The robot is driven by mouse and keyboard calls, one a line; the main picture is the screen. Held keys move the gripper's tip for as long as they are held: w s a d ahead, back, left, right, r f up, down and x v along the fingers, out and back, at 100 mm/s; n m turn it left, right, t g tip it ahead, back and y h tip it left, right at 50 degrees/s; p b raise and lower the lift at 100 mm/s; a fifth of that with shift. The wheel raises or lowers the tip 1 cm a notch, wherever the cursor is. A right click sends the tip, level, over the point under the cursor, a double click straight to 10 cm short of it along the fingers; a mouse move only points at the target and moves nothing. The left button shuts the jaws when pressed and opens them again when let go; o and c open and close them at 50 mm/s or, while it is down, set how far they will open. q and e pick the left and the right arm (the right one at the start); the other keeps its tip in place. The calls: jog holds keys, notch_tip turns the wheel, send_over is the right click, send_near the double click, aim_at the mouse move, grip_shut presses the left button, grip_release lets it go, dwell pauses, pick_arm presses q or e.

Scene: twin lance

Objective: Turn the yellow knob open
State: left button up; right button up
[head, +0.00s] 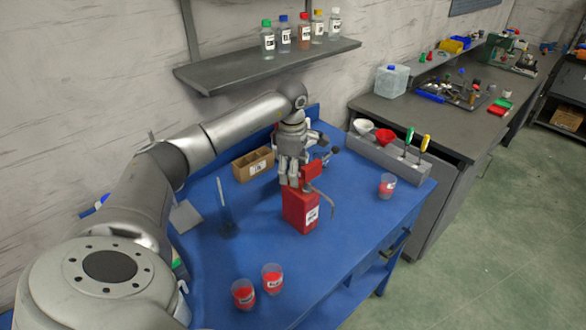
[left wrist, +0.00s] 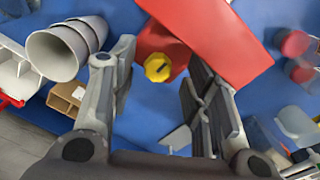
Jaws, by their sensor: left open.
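The yellow knob (left wrist: 157,67) shows in the left wrist view on a red part of the container, between my gripper's fingers with gaps on both sides. The red container (head: 300,208) stands upright on the blue table, with a label and a thin curved spout; the knob is hidden in the head view. My left gripper (head: 291,177) is open, pointing down at the container's top on its far left side. No contact with the knob is visible. My right gripper is not in view.
Two cups with red contents (head: 258,287) stand at the blue table's (head: 345,250) front. A cardboard box (head: 253,164) is behind left of the container. A grey rack (head: 375,157) with funnels and tools lines the back right, near another cup (head: 387,186). A bottle shelf (head: 235,70) hangs above.

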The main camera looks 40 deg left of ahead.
pick_arm(q)
jog(key=shift+w+a+f, duration=0.1)
jog(key=shift+f, duration=0.05)
jog(key=shift+c, duration=1.2)
grip_shut()
